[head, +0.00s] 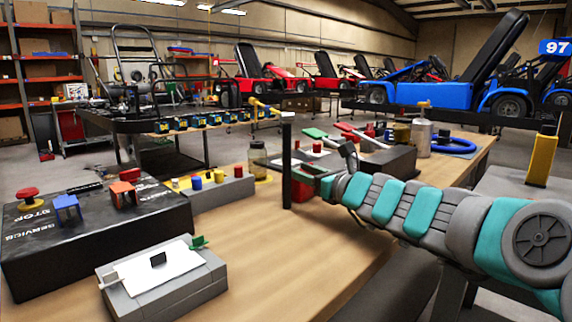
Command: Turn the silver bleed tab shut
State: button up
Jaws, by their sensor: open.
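A grey block (165,283) at the lower left has a white plate (150,270) on top. A small pale silvery tab (109,279) sticks out at the block's left end, and a green lever (198,242) sits at its back right. I cannot tell for sure whether the silvery tab is the bleed tab. My gripper (300,179) is open, right of the dark upright post and well to the right of and behind the grey block.
A black panel (100,250) with a red stop button (27,193) stands at the left. The dark post (287,165) rises beside my gripper. The wooden bench (290,255) is clear right of the grey block.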

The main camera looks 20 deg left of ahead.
jog(key=shift+p+x, duration=0.3)
jog(key=shift+x, duration=2.3)
jog(key=shift+c, duration=0.3)
grip_shut()
